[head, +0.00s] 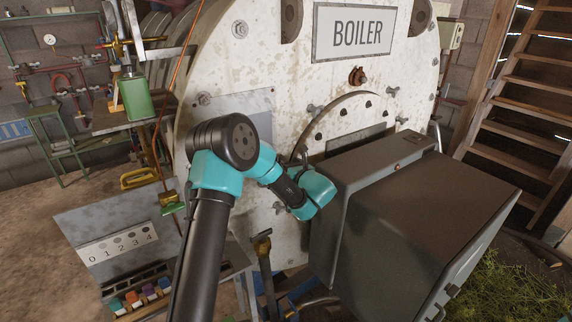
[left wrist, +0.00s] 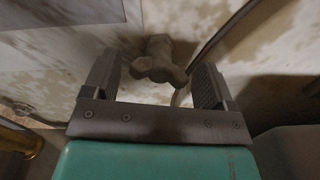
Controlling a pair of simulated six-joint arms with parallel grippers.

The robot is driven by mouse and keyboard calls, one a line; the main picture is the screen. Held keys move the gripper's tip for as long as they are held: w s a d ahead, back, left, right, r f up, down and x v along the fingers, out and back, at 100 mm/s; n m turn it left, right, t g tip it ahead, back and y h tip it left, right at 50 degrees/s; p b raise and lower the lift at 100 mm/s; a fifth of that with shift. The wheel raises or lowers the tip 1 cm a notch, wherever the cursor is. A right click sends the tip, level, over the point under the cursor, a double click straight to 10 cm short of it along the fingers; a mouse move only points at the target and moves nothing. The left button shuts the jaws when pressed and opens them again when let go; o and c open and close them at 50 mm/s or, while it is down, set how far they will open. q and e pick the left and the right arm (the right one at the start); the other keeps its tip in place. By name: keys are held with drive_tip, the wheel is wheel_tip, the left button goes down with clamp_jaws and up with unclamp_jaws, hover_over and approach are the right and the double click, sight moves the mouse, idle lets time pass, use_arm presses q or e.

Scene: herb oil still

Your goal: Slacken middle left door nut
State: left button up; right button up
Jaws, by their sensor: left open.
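The middle left door nut (left wrist: 160,62) is a grey, winged nut on the stained cream boiler front, seen in the left wrist view. My left gripper (left wrist: 156,72) is open, with one finger on each side of the nut. A gap shows between the nut and each finger, so the nut is not gripped. In the head view my left gripper (head: 302,160) is at the left edge of the round boiler door (head: 340,110), its fingers mostly hidden by my wrist. Another door nut (head: 314,110) shows higher up. My right gripper is not in view.
A large dark grey box (head: 415,215) stands close to the right of my left wrist and hides the lower door. A bench with a green can (head: 136,97) is at the left. A numbered panel (head: 120,240) is at the lower left. Wooden stairs (head: 525,110) rise at the right.

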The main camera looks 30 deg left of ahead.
use_arm(q)
drive_tip(key=shift+w+a, duration=0.25)
drive_tip(key=shift+a, duration=0.2)
drive_tip(key=c, duration=0.6)
